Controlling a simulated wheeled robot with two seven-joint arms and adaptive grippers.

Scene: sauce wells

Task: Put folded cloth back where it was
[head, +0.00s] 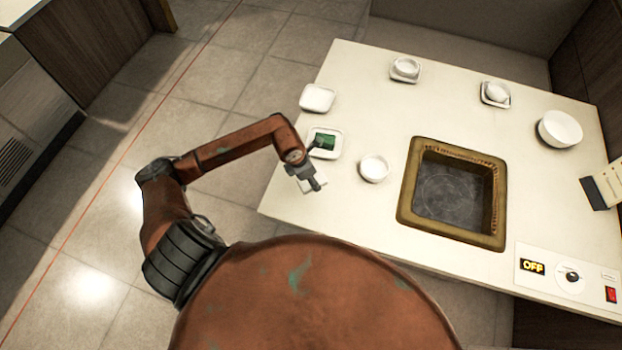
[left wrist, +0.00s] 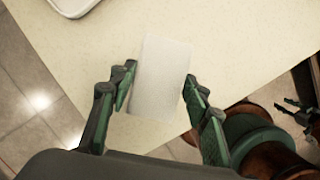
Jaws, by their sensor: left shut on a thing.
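The folded cloth (left wrist: 160,75) is a white rectangle between the two green-and-black fingers of my left gripper (left wrist: 157,84) in the left wrist view. The fingers are shut on its two long sides near its lower end. In the head view my left gripper (head: 314,181) is over the table's left front corner, with the pale cloth partly hidden beneath it. I cannot tell whether the cloth touches the table. What looks like my right gripper (left wrist: 298,110) shows small at the right of the left wrist view; its jaws are unclear.
The cream table (head: 350,215) carries a square white dish (head: 318,97), another dish (head: 337,151) with a dark green patch, and a small bowl (head: 373,169). A brown-framed sunken basin (head: 412,205) lies to the right. Several other bowls stand at the back.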

